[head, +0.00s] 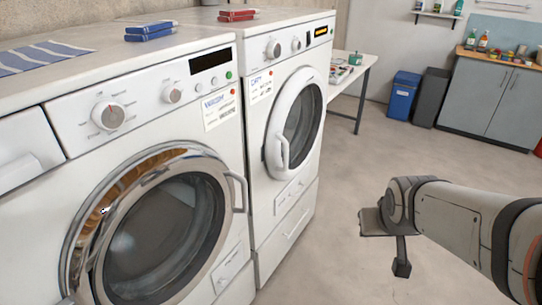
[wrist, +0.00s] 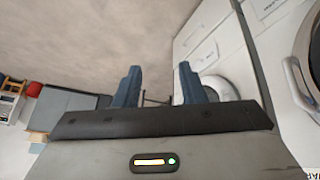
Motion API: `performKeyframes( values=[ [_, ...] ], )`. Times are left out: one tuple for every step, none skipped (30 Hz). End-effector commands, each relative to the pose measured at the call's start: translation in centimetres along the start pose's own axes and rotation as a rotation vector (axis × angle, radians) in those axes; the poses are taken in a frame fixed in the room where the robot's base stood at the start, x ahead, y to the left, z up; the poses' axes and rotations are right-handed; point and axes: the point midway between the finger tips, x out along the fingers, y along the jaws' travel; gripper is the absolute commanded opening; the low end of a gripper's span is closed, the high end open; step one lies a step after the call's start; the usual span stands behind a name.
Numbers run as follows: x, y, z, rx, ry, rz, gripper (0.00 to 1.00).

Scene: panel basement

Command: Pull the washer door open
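Two white front-loading machines stand side by side in the head view. The nearer left one (head: 130,130) has a chrome-ringed round door (head: 160,235) with dark glass and a bar handle (head: 238,192) on its right edge; I cannot tell if it is slightly ajar. The farther one (head: 258,120) has a white-ringed door (head: 297,118), seemingly shut, with its handle (head: 283,152) on the left.
Blue and red boxes (head: 150,31) (head: 237,15) and a striped cloth (head: 40,57) lie on the machine tops. A table (head: 355,80), blue and dark bins (head: 403,95) and a grey cabinet (head: 487,100) stand at the back. The floor before the machines is clear.

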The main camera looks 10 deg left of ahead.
Motion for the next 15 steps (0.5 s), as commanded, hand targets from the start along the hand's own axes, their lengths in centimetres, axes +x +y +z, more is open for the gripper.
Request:
performKeyframes(
  values=[
    [2.7,-0.9,-1.7,-0.044,0.064,-0.006,0.37],
    [3.9,-1.4,-3.0,-0.069,0.11,-0.012,0.37],
    [5.3,-2.3,-4.5,-0.103,0.173,-0.024,0.37],
    [6.3,-3.0,-5.6,-0.126,0.22,-0.036,0.37],
    [7.3,-3.9,-6.7,-0.151,0.268,-0.051,0.37],
    [8.6,-5.1,-8.0,-0.182,0.33,-0.072,0.37],
    [9.5,-6.3,-8.8,-0.205,0.373,-0.102,0.37],
    [10.4,-7.5,-9.6,-0.229,0.418,-0.13,0.37],
    [11.4,-9.1,-10.6,-0.257,0.479,-0.167,0.37],
    [12.2,-10.4,-11.2,-0.277,0.524,-0.199,0.37],
    [12.9,-11.8,-11.7,-0.297,0.567,-0.233,0.37],
    [13.8,-13.6,-12.1,-0.321,0.623,-0.283,0.37],
    [14.3,-15.0,-12.4,-0.337,0.665,-0.323,0.37],
    [14.8,-16.4,-12.5,-0.351,0.705,-0.365,0.37],
    [15.4,-18.2,-12.5,-0.367,0.755,-0.424,0.37]
  ],
)
